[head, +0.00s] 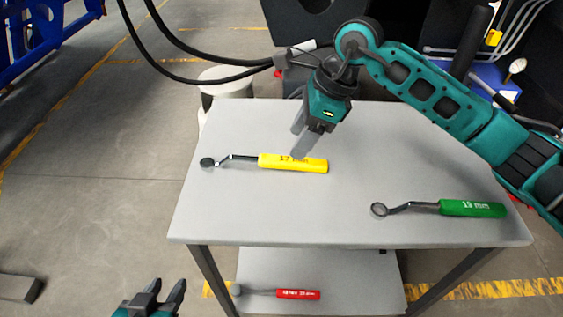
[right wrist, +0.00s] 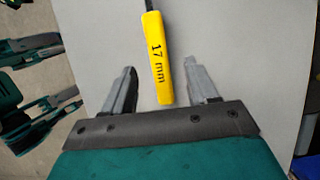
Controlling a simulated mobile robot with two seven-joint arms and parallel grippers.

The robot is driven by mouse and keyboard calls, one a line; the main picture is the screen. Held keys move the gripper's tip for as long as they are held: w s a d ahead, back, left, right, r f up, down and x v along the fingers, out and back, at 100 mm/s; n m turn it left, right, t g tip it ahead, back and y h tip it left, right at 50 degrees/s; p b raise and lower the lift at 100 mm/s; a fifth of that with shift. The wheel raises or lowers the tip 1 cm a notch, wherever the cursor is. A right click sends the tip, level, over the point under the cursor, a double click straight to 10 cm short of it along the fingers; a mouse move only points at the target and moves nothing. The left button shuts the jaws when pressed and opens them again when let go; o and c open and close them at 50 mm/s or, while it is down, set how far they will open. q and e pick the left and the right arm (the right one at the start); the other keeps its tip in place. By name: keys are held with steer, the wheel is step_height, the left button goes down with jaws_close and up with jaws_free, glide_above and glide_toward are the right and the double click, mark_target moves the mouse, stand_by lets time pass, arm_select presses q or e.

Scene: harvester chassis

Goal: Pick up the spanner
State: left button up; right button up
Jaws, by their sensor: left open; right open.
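A spanner with a yellow handle (head: 293,163) lies on the grey table top, its dark ring end to the left. In the right wrist view its handle (right wrist: 157,62) reads "17 mm". My right gripper (head: 300,148) is open just above this handle; in the right wrist view the handle's end lies between the open fingers (right wrist: 166,95), not touching them. A green-handled spanner (head: 472,208), marked 19 mm, lies at the table's right. A red-handled spanner (head: 297,294) lies on the lower shelf. My left gripper (head: 168,290) is open and empty at the bottom, left of the table.
The table (head: 335,215) has clear surface around and between the two upper spanners. The lower shelf (head: 350,275) sits beneath the top. Black cables (head: 190,80) hang behind the table. A white cylindrical object (head: 222,82) stands behind the table's left corner.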

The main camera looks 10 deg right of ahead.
mark_target(291, 159)
steer(key=x, duration=0.5)
steer(key=shift+s+d+f+b, duration=0.15)
steer(key=shift+s+f+b, duration=0.05)
steer(key=shift+f+b, duration=0.1)
steer(key=shift+r, duration=0.1)
steer(key=shift+f+b, duration=0.25)
steer(key=shift+b, duration=0.05)
stand_by(0.3)
jaws_close()
stand_by(0.4)
